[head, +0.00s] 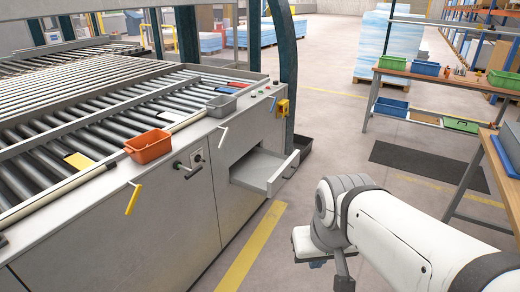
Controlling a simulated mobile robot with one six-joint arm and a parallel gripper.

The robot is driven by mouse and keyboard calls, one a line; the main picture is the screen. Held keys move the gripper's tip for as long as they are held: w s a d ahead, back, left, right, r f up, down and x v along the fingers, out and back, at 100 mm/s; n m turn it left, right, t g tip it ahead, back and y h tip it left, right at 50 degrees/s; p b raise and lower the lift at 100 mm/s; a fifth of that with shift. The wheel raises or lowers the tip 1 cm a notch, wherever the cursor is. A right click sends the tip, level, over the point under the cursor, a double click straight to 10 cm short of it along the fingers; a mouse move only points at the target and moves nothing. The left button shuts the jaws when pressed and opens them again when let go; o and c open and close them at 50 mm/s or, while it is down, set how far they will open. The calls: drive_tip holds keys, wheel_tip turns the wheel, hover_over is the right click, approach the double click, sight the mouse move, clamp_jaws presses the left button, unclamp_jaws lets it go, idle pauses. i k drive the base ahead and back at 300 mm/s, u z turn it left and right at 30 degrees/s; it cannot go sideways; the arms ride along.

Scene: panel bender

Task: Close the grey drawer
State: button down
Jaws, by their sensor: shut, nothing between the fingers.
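The grey drawer (268,181) sticks out of the front panel of the panel bender (165,215). It is open, with its front (284,173) standing clear of the machine and its opening showing behind. My gripper (320,262) is at the lower middle of the head view, below my white wrist. It is shut and empty, to the right of the drawer and nearer the camera, apart from it. My wrist hides part of the gripper.
An orange bin (148,146) and a grey bin (221,106) sit on the machine's edge. A workbench (447,78) with bins stands at the right. A dark mat (428,167) lies on open floor.

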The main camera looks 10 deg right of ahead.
sight(262, 171)
drive_tip(key=u, duration=0.1)
drive_tip(key=i, duration=2.05)
drive_tip(key=z, duration=0.65)
drive_tip(key=k, duration=0.85)
drive_tip(key=z, duration=0.15)
drive_tip(key=i, duration=0.85)
drive_tip(key=u, duration=0.05)
